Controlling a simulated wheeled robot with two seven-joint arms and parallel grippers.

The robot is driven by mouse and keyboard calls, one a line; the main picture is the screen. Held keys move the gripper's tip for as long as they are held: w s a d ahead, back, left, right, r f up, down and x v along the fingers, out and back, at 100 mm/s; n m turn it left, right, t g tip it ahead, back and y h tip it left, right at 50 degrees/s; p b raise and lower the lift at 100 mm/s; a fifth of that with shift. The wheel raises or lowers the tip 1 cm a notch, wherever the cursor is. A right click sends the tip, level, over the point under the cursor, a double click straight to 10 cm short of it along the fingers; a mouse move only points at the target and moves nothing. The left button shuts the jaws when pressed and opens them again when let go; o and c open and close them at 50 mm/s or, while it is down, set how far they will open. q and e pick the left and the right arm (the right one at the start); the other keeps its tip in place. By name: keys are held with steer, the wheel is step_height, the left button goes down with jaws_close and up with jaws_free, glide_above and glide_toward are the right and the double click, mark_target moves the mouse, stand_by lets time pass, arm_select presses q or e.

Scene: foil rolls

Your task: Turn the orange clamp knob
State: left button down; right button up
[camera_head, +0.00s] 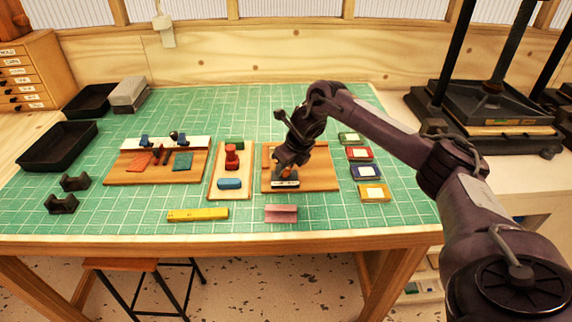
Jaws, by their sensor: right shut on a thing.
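My right gripper (285,170) reaches down over the wooden board (323,178) at the centre right of the mat. It is shut on the orange clamp knob (281,177), of which only small orange bits show around the fingers. A small metal-coloured piece (286,184) lies right under the gripper, at the board's front edge. The gripper and wrist hide most of the knob and the clamp, so I cannot tell how far the knob is turned. My left gripper is not in view.
To the left stand a narrow board (216,184) with red, green and blue pieces and a wider tool board (125,172). A pink block (281,214) and a yellow bar (198,215) lie in front. A black press (490,110) stands right.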

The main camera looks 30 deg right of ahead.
steer(key=m+p, duration=0.1)
steer(key=m+h+p, duration=0.1)
steer(key=m, duration=0.1)
steer(key=m+h+p, duration=0.1)
steer(key=m, duration=0.1)
steer(key=shift+a+r, duration=0.15)
steer(key=shift+r, duration=0.1)
steer(key=m+h+p, duration=0.1)
steer(key=m+p, duration=0.1)
steer(key=m, duration=0.1)
steer(key=m+g+h+p, duration=0.1)
steer(key=m+p, duration=0.2)
steer(key=shift+w+a+m, duration=0.15)
steer(key=shift+m, duration=0.25)
steer(key=m+p, duration=0.1)
steer(key=m+g+p, duration=0.1)
steer(key=m, duration=0.1)
steer(key=shift+w+a+m+g+h+p, duration=0.1)
steer(key=shift+m+g+h+p, duration=0.2)
steer(key=shift+h+p, duration=0.1)
steer(key=m+g, duration=0.1)
steer(key=m, duration=0.1)
steer(key=shift+f+m, duration=0.15)
steer(key=shift+m, duration=0.25)
steer(key=shift+w+f+m+g, duration=0.1)
steer(key=shift+m+g, duration=0.4)
steer(key=shift+m, duration=0.7)
steer(key=shift+m+g+b, duration=0.5)
steer(key=shift+m+b, duration=0.7)
steer(key=shift+m, duration=0.2)
